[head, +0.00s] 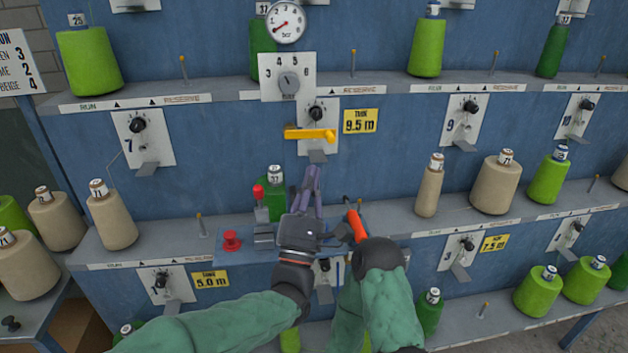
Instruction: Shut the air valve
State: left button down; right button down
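The air valve's yellow lever (310,134) lies level across a white plate in the middle of the blue rack. A round pressure gauge (286,22) marked bar and a grey selector knob (289,83) sit above it. My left gripper (312,172) points up below the lever, apart from it. Its purple fingers are close together, with nothing seen between them. My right gripper (354,212) is lower and to the right, mostly hidden behind its dark wrist. An orange-red handle (357,226) shows beside it; I cannot tell if it is held.
A green cone (270,200), a red-capped bottle (259,198) and a red knob (231,241) stand left of my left gripper. Beige cones (496,183) and other green cones stand on the shelves. Thin upright pins (352,63) rise from the ledges.

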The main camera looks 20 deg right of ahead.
pick_arm(q)
jog(key=p+v, duration=0.1)
jog(key=v, duration=0.8)
jog(key=shift+a+r, duration=0.15)
jog(key=shift+a, duration=0.05)
